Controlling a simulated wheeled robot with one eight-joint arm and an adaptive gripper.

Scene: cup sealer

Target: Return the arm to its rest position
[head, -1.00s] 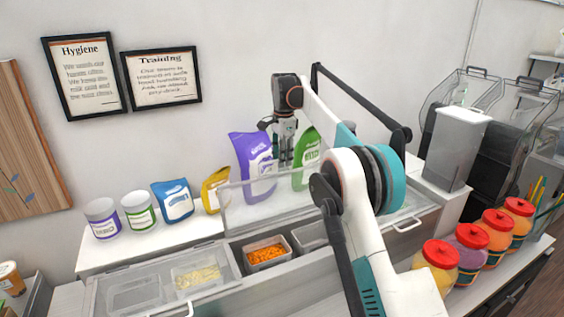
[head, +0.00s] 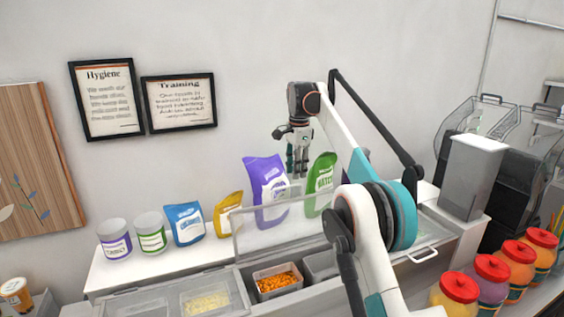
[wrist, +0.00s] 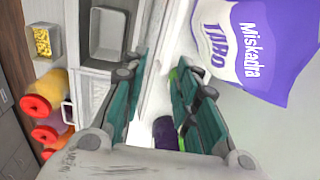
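My gripper (head: 297,160) hangs fingers-down from my arm, above the counter and in front of the wall. In the head view it overlaps the space between the purple bag (head: 266,185) and the green bag (head: 321,178). In the wrist view my gripper (wrist: 165,85) shows two fingers apart, with nothing held between them. The purple Taro bag also shows in the wrist view (wrist: 262,50) at upper right. The green bag is mostly hidden there.
Blue (head: 185,223) and yellow (head: 229,213) bags and two white tubs (head: 150,233) stand on the back ledge. A clear lid (head: 262,228) stands raised over food trays (head: 277,281). Red-lidded jars (head: 491,275) and a dispenser (head: 472,178) are at right.

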